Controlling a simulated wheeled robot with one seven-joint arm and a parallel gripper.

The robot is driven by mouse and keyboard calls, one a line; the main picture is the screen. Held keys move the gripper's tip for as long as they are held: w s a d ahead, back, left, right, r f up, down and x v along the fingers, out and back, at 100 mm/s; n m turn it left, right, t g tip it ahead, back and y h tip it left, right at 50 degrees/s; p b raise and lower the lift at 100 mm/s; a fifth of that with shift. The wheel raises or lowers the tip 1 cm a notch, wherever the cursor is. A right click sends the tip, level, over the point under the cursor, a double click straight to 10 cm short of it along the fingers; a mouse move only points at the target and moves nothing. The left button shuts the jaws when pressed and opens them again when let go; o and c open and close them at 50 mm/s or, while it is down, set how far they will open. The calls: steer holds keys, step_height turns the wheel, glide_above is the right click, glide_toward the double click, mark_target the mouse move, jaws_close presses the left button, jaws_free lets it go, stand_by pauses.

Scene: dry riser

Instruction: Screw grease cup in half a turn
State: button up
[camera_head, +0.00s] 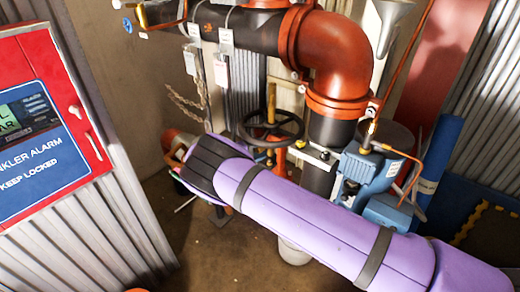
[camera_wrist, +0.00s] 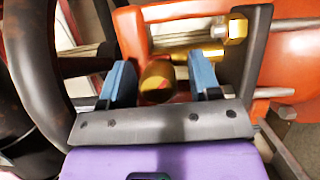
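In the wrist view, a rounded brass piece (camera_wrist: 156,84), which looks like the grease cup, sits on the orange valve body (camera_wrist: 160,20). My gripper (camera_wrist: 160,66) has its two blue fingers apart, one on each side of the brass piece. A gap shows on the right; the left finger is very close to it, and I cannot tell whether it touches. In the head view my purple arm reaches left toward the valve and hides the grease cup and the fingertips.
A dark handwheel (camera_head: 270,128) stands just beyond my arm; its rim (camera_wrist: 35,60) is close left of my fingers in the wrist view. A brass nut (camera_wrist: 236,27) is at upper right. A red pipe elbow (camera_head: 335,50), a blue device (camera_head: 368,172) and a red alarm panel (camera_head: 45,120) are around.

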steer(key=v, duration=1)
steer(key=shift+a, duration=0.4)
steer(key=shift+s, duration=0.15)
